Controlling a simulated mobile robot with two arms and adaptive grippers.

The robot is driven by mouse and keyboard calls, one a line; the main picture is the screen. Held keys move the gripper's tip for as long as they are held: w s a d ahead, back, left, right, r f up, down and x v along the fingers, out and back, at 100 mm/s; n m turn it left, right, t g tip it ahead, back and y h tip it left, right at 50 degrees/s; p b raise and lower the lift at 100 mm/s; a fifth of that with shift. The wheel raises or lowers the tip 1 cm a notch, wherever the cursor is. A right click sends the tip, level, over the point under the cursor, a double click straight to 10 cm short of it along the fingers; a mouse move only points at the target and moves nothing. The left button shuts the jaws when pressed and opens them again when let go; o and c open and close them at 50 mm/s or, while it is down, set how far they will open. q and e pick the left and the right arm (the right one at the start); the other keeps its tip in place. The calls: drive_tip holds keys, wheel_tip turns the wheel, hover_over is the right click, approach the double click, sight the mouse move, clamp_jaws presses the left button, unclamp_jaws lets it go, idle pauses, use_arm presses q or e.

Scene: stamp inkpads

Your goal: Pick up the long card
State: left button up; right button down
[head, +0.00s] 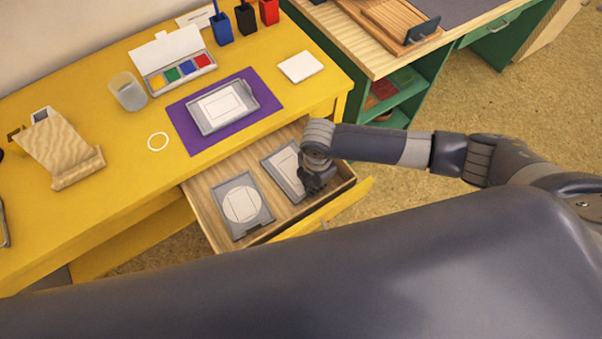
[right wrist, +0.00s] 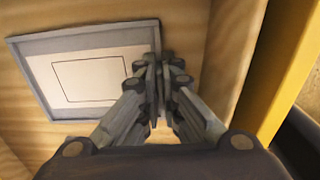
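In the drawer, a white card with a thin rectangle outline, the long card (right wrist: 88,76), lies in a grey tray (right wrist: 24,58); part of this tray (head: 276,174) shows in the head view beside my right gripper. My right gripper (right wrist: 160,75) points down at the tray's right edge. Its fingers are close together, with the thin raised rim appearing to be between them. In the head view, my right gripper (head: 318,182) hides the tray's right side. My left gripper is not in view.
The open drawer (head: 208,208) also holds a grey tray with a round card (head: 241,205). On the yellow desk, another grey tray (head: 246,96) lies on a purple mat (head: 182,125). A paint box (head: 170,55), cup (head: 127,91) and white pad (head: 300,67) stand nearby.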

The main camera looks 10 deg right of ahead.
wheel_tip(320, 180, up, 18)
drive_tip(key=shift+p, duration=0.35)
idle(0.4)
